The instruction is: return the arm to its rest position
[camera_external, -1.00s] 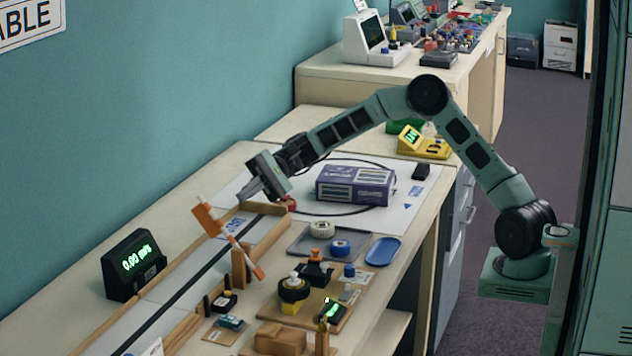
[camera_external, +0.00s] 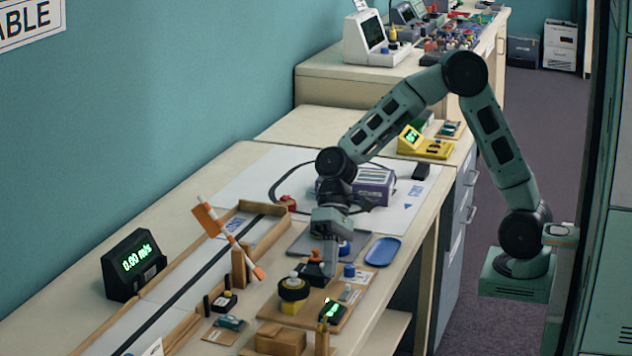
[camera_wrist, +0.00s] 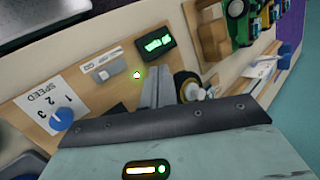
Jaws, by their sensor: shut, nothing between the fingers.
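My arm reaches from its base at the right over the bench, bent at a high elbow. My gripper (camera_external: 328,270) points down over the wooden control board (camera_external: 331,318). Its fingers are shut and empty; they also show together in the wrist view (camera_wrist: 158,88). In the wrist view a blue knob (camera_wrist: 61,119) on a SPEED 1-2-3 card and a green-lit display (camera_wrist: 155,43) lie near the fingers. Whether the fingertips touch anything below cannot be told.
A purple box (camera_external: 374,184) stands behind my wrist, partly hidden. A blue tray (camera_external: 382,251) lies right of the gripper. A wooden-walled track (camera_external: 190,275) with an orange-striped barrier arm (camera_external: 228,238) is at the left. A speed display (camera_external: 133,264) reads 0.00 m/s.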

